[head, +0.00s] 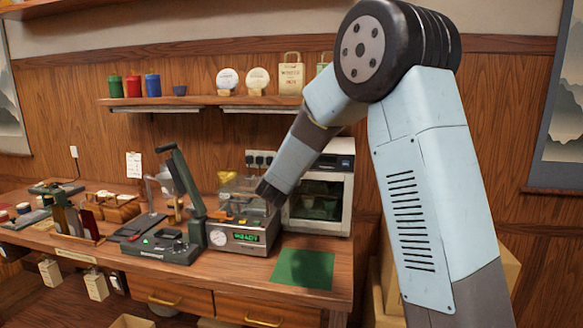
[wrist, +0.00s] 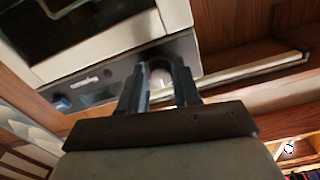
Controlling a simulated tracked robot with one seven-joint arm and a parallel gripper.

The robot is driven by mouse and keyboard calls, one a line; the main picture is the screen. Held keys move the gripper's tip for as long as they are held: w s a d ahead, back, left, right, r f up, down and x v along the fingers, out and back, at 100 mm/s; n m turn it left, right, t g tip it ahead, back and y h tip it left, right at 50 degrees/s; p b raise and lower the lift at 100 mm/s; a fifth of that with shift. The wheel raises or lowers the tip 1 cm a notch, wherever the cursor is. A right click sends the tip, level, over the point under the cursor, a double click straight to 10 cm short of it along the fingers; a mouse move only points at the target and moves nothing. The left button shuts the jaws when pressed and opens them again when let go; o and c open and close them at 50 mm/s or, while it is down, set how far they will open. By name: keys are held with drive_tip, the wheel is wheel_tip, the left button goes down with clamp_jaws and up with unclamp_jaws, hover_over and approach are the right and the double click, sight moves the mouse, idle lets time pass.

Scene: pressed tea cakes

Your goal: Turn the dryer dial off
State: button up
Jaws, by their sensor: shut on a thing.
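The dryer appears to be the white-framed cabinet (head: 320,226) with a dark window, at the back right of the bench. Its pale frame (wrist: 115,52) and grey control strip fill the upper left of the wrist view. In that view a pale round dial (wrist: 160,77) on the strip sits between my fingers. My gripper (wrist: 159,67) is shut on the dial, one finger on each side. In the head view my gripper (head: 267,194) is small and dark, and the dial does not show there. The dial's marking cannot be read.
A machine with a green display (head: 245,237) stands in front of the cabinet's left side. A green mat (head: 302,268) lies at the bench's front right, clear of objects. A blue button (wrist: 62,104) is on the strip. A shelf (head: 200,101) with tins runs above.

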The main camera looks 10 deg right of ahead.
drive_tip(key=shift+f+n, duration=0.2)
drive_tip(key=shift+n, duration=0.7)
drive_tip(key=shift+r, duration=0.1)
drive_tip(key=o, duration=1)
drive_tip(key=v, duration=1.3)
drive_tip(key=shift+s+a, duration=0.1)
drive_tip(key=shift+s, duration=0.2)
drive_tip(key=shift+r, duration=0.1)
